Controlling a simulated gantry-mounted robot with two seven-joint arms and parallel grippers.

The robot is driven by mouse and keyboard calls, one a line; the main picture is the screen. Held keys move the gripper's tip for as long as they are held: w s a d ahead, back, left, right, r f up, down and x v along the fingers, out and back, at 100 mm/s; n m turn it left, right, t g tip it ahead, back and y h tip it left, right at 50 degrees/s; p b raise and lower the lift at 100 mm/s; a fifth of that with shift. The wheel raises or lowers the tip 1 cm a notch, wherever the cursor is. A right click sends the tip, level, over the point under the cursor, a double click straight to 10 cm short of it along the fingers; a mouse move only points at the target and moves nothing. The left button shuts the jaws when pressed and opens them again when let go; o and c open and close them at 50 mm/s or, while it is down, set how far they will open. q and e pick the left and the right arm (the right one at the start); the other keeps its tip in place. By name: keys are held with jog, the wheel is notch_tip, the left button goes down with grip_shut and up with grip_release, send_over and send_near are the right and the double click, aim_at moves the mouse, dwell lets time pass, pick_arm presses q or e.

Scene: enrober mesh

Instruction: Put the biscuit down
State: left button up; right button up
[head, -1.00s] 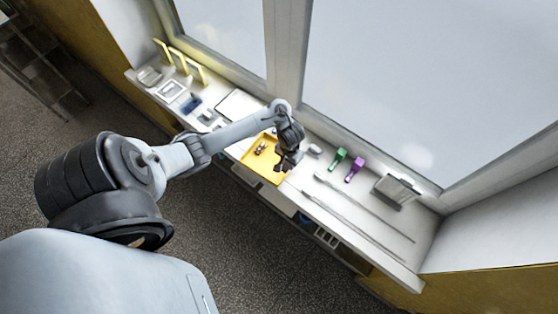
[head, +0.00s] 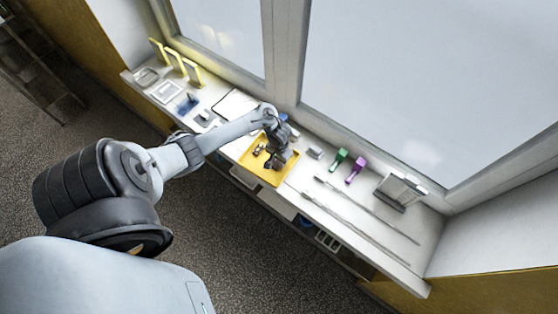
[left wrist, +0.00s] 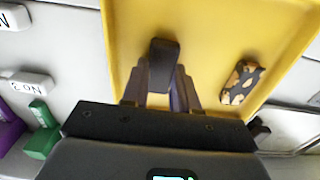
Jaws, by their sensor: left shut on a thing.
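My left gripper (head: 272,163) is over the yellow tray (head: 284,176) on the counter. In the left wrist view its fingers (left wrist: 161,92) are shut on a dark brown, block-shaped biscuit (left wrist: 164,62), above or at the yellow tray (left wrist: 215,25); I cannot tell whether the biscuit touches it. A second piece, dark with tan patches (left wrist: 241,84), lies on the tray to the right of the held one. It also shows small in the head view (head: 259,150). The held biscuit is hard to make out in the head view. My right gripper is not in view.
A green item (head: 339,159) and a purple item (head: 356,169) stand on the counter right of the tray, with two long thin rods (head: 350,223) nearby. White labelled blocks (left wrist: 30,83) lie beside the tray. The window is behind the counter.

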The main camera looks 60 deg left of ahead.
pick_arm(q)
jog(key=o, duration=0.8)
jog(key=shift+f, duration=0.1)
notch_tip(320, 180, up, 11)
jog(key=p, duration=0.6)
jog(key=s+d+r+m+t, duration=0.1)
jog(key=d+r+m+t, duration=0.15)
jog(key=d, duration=0.65)
jog(key=d+r+m+t, duration=0.1)
jog(key=d+m, duration=0.2)
jog(key=d, duration=0.6)
jog(key=s+d+r, duration=0.2)
jog(key=s+r, duration=0.3)
jog(key=r, duration=0.1)
jog(key=s+d+r+m, duration=0.1)
jog(key=s+d+r, duration=0.2)
jog(key=s+r, duration=0.2)
jog(key=shift+d+r, duration=0.3)
jog(key=shift+r, duration=0.4)
